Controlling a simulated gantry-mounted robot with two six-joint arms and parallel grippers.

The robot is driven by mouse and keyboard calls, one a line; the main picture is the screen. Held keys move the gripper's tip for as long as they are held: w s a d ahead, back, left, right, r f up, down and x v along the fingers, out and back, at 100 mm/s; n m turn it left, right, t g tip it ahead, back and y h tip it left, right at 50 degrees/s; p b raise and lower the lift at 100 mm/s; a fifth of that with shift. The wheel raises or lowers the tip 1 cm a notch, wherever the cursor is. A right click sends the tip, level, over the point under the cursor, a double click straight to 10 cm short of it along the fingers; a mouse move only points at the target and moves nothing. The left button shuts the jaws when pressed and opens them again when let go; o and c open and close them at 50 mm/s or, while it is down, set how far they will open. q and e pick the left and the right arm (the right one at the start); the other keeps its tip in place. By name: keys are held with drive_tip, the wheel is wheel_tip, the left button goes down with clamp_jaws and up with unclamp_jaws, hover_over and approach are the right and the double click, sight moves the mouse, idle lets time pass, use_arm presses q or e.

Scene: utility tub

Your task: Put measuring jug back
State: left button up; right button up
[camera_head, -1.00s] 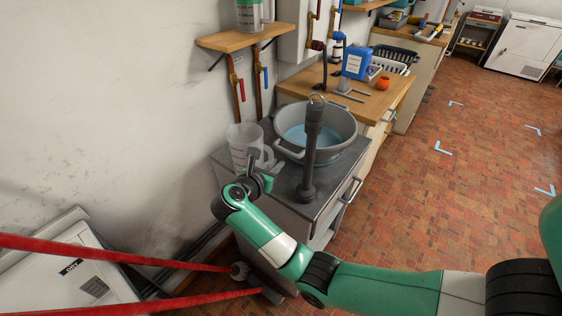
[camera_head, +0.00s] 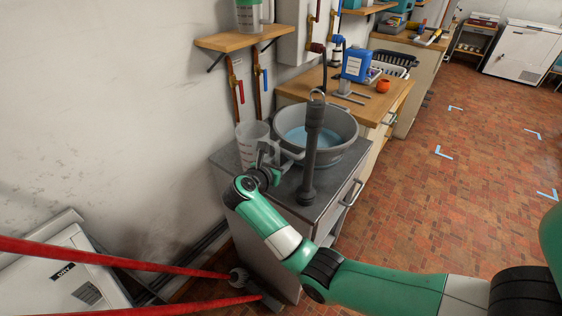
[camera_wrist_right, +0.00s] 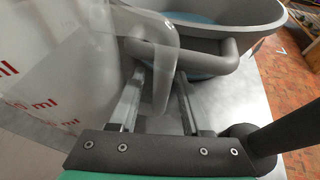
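The measuring jug (camera_head: 249,150) is clear, with red markings. It stands at the left of the grey counter, against the wall side of the tub. In the right wrist view the jug (camera_wrist_right: 60,65) fills the left side, its handle (camera_wrist_right: 165,70) reaching between my fingers. My right gripper (camera_head: 268,153) is at the handle side of the jug. In the wrist view the fingers of my right gripper (camera_wrist_right: 158,108) are apart, with visible space beside the handle. Whether a finger touches it I cannot tell.
A grey tub (camera_head: 345,128) with bluish water stands right beside the jug; its handle (camera_wrist_right: 222,60) is close to my right fingers. A dark upright cylinder (camera_head: 313,150) stands in front of the tub. A wooden wall shelf (camera_head: 230,41) above holds another container (camera_head: 249,15).

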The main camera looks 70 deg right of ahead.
drive_tip(key=shift+a+r, duration=0.1)
drive_tip(key=shift+r, duration=0.2)
drive_tip(key=p+v, duration=0.4)
drive_tip(key=v, duration=0.7)
drive_tip(key=shift+a+p, duration=0.3)
drive_tip(key=shift+a, duration=0.1)
